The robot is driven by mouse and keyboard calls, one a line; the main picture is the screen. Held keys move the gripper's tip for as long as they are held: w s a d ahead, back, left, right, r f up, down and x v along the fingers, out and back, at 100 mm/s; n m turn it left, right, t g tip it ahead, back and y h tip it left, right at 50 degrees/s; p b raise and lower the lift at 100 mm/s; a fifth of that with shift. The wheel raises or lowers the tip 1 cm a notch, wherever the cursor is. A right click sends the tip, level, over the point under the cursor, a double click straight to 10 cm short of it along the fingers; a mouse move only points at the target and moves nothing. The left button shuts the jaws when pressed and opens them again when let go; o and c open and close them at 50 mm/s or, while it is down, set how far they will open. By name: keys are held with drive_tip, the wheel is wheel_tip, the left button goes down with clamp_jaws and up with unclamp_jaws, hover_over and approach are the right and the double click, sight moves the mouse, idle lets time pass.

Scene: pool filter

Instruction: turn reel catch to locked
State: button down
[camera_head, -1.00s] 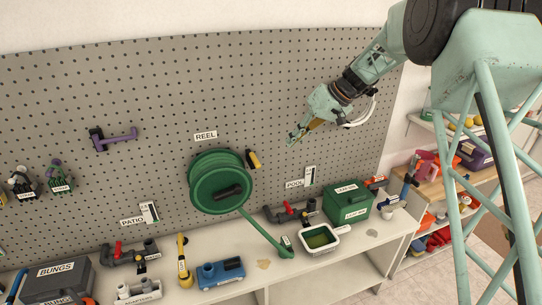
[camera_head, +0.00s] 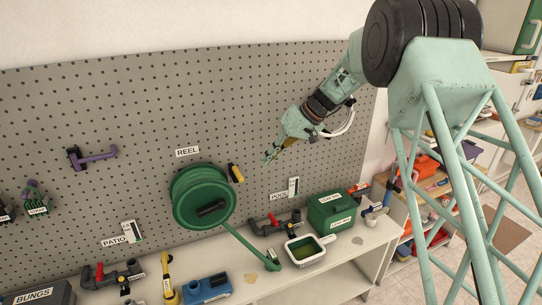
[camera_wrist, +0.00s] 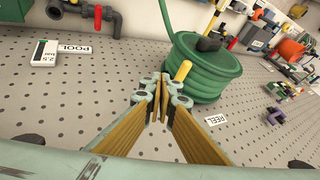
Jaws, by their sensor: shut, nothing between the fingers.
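The reel catch (camera_head: 236,173) is a small yellow-and-black lever on the pegboard at the upper right edge of the green hose reel (camera_head: 190,192). In the wrist view its yellow end (camera_wrist: 184,71) shows just beyond my fingertips, beside the reel (camera_wrist: 205,82). My gripper (camera_head: 269,157) is shut and empty, to the right of the catch and a little above it in the head view. In the wrist view my fingertips (camera_wrist: 163,84) are together and appear apart from the catch. The catch's base is partly hidden there by a finger.
A "REEL" label (camera_head: 187,152) is above the reel. The green hose (camera_head: 253,249) runs down to the bench. Grey pipes with a red valve (camera_head: 273,219), a white tray (camera_head: 309,250) and a green box (camera_head: 331,210) stand right.

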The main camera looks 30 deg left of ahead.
drive_tip(key=s+a+f+p, duration=0.2)
drive_tip(key=s+a+f, duration=0.2)
drive_tip(key=a+f, duration=0.1)
drive_tip(key=shift+s+a+f, duration=0.25)
drive_tip(key=shift+s+a, duration=0.1)
drive_tip(key=shift+a, duration=0.15)
drive_tip(key=shift+d+b, duration=0.1)
drive_tip(key=shift+b, duration=0.2)
idle(0.4)
drive_tip(key=shift+s+b, duration=0.2)
drive_tip(key=shift+b, duration=0.1)
